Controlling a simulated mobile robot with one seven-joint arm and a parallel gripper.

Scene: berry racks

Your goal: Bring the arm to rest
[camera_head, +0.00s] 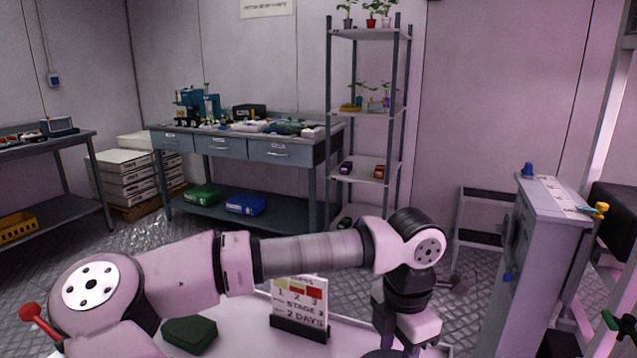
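My arm (310,254) stretches across the lower part of the view, from the shoulder joint at the lower left to the wrist at centre right. The elbow-to-wrist section is nearly level. The dark wrist (405,290) bends downward, with a pale block below it near the bottom edge. The fingers of my gripper do not show; they are hidden or cut off by the frame, so I cannot see whether they are open or hold anything.
A white sign (300,302) reading "STAGE 3, 2 DAYS" stands behind my forearm, beside a dark green block (189,335) on a pale surface. A grey cabinet (540,260) stands at right. A workbench (275,150) and a plant rack (370,110) stand further back, with open floor before them.

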